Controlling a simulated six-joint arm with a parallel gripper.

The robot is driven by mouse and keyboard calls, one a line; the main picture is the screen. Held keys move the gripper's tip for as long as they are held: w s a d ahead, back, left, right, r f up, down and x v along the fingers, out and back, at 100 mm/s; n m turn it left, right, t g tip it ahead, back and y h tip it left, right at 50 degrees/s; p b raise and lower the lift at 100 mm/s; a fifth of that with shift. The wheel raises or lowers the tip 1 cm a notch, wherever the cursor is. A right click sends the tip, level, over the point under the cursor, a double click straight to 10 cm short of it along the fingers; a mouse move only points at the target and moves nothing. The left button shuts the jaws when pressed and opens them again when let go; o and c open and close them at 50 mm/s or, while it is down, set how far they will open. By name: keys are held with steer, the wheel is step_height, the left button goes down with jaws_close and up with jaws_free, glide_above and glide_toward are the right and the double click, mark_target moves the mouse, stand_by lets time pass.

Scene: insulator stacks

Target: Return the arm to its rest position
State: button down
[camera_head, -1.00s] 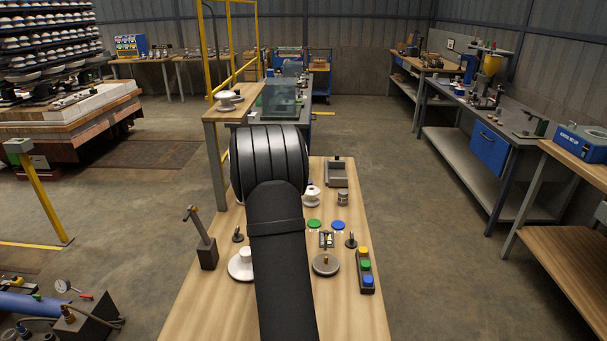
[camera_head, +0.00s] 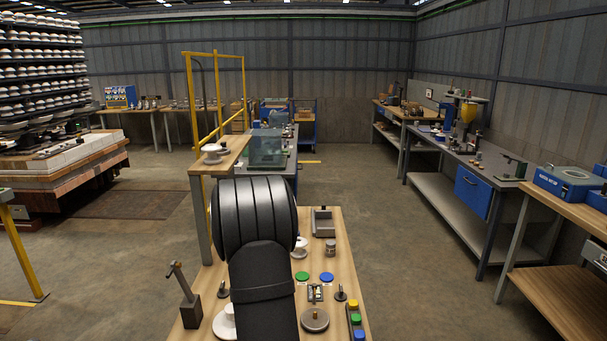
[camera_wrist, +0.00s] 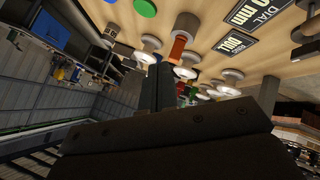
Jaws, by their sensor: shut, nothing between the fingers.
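My arm (camera_head: 254,215), black with a ribbed rounded joint, reaches over the wooden bench (camera_head: 340,265) in the head view and hides part of it. My gripper is hidden there. In the wrist view my gripper (camera_wrist: 158,78) shows as two dark fingers pressed together with nothing between them. Beyond the fingertips are white disc-shaped pieces (camera_wrist: 150,43) and an orange-brown upright piece (camera_wrist: 180,48) on the bench; their distance from the fingers is unclear.
The bench carries a grey post stand (camera_head: 190,310), a green disc (camera_head: 302,276), a blue disc (camera_head: 327,277), a button box (camera_head: 356,322) and a grey tray (camera_head: 322,221). A raised shelf (camera_head: 220,160) with a yellow rail stands behind left. Open floor lies to the right.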

step_height(320, 180, down, 5)
steer(key=shift+f, duration=0.15)
step_height(320, 180, up, 2)
step_height(320, 180, down, 2)
steer(key=shift+s+f, duration=0.1)
steer(key=shift+f, duration=0.05)
steer(key=shift+w+r, duration=0.2)
steer(key=shift+w, duration=0.05)
steer(key=s+a+r+m+t, duration=0.1)
steer(key=s+a+r+m, duration=0.2)
steer(key=a+r, duration=1.25)
steer(key=s+a+f+m+h, duration=0.1)
steer(key=s+a+m+h, duration=0.4)
steer(key=s+a, duration=0.65)
steer(key=s+a+f+m+h, duration=0.1)
steer(key=s+a+m+h, duration=0.2)
steer(key=s+a+m, duration=0.8)
steer(key=w+d+f+n, duration=0.3)
steer(key=w+d+n, duration=0.15)
steer(key=w, duration=0.45)
steer(key=shift+m+g, duration=0.35)
steer(key=shift+g, duration=0.05)
steer(key=v, duration=0.5)
steer(key=shift+s+d+f, duration=0.15)
steer(key=shift+s+f, duration=0.05)
